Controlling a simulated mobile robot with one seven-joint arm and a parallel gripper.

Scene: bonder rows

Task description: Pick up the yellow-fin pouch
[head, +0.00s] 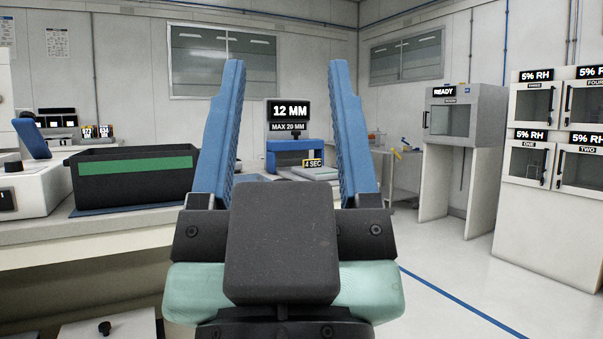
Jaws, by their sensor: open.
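My gripper (287,68) is large in the centre of the head view. Its two blue ridged fingers point up and stand wide apart, with nothing between them. I cannot make out a yellow-fin pouch in this view. A small yellow item (397,153) shows on a bench at the back, right of the fingers, but it is too small to identify. My gripper's fingers and body hide part of the bench.
A black bin (130,182) with a green band stands on the left bench. A blue machine (288,153) under a "12 MM" display (289,112) stands behind my fingers. A "READY" cabinet (465,113) and dry cabinets (535,200) stand right. The floor (455,260) before them looks clear.

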